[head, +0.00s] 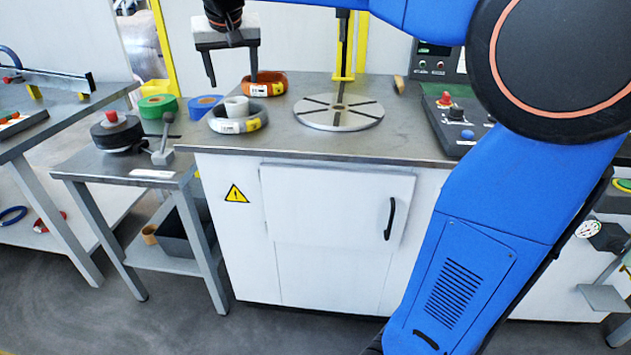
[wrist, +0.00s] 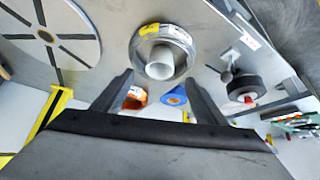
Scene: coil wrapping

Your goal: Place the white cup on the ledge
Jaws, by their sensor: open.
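The white cup (head: 237,104) stands on the metal worktop (head: 300,148) inside the opening of a grey coil with yellow-orange tape (head: 222,126). The cup also shows in the wrist view (wrist: 160,56), with the coil (wrist: 176,32) around it. My gripper (head: 232,77) is open and empty, above the cup and coil in the head view. In the wrist view my two fingers (wrist: 158,77) are spread apart, with the cup just beyond the gap between them. I cannot tell which surface is the ledge.
An orange coil (head: 266,79) lies behind the cup, close to one finger in the picture. A slotted round turntable (head: 340,112) is to the right, then a control panel (head: 457,118). The worktop's front strip is clear.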

